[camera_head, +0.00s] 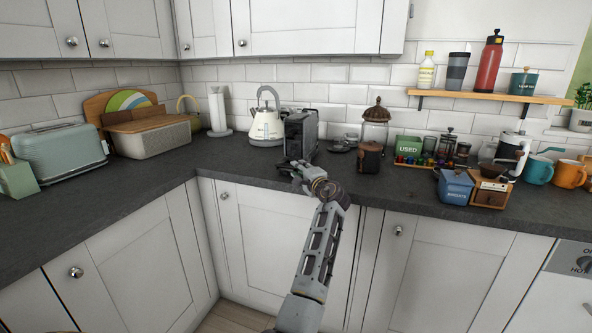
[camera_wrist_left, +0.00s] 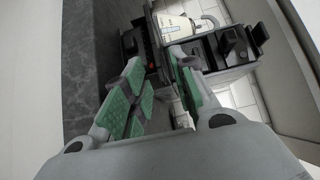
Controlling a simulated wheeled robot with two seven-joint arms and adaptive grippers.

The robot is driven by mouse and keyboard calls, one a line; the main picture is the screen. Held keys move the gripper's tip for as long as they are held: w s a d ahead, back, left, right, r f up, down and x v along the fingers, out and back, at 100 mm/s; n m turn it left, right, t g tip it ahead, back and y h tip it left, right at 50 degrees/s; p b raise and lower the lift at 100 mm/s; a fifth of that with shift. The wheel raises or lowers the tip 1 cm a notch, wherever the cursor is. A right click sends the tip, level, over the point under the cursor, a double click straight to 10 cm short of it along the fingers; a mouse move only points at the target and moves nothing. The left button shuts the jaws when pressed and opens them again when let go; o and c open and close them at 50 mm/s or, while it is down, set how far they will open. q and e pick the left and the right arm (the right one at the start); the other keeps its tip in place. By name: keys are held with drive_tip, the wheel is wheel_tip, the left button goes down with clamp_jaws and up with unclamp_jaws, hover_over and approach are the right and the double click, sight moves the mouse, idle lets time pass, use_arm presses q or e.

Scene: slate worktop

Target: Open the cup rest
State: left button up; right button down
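A black coffee machine (camera_head: 301,133) stands on the worktop beside the kettle. In the left wrist view the machine (camera_wrist_left: 228,47) appears turned on its side, behind the fingertips. The cup rest cannot be picked out clearly; dark parts low on the machine's front (camera_wrist_left: 134,42) show near one fingertip. My left gripper (camera_head: 289,165) is at the front of the machine, low over the worktop. In the left wrist view the green-padded fingers (camera_wrist_left: 157,62) are apart with nothing held between them. I cannot tell whether a fingertip touches the machine. My right gripper is not in view.
A cream kettle (camera_head: 266,124) stands left of the machine. A glass jar (camera_head: 375,130) and a dark canister (camera_head: 369,158) stand to its right. The slate worktop (camera_head: 240,158) is clear to the front left. A shelf (camera_head: 490,96) with bottles hangs at right.

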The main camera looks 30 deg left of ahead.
use_arm(q)
drive_tip(key=shift+r, duration=0.1)
idle(0.3)
clamp_jaws()
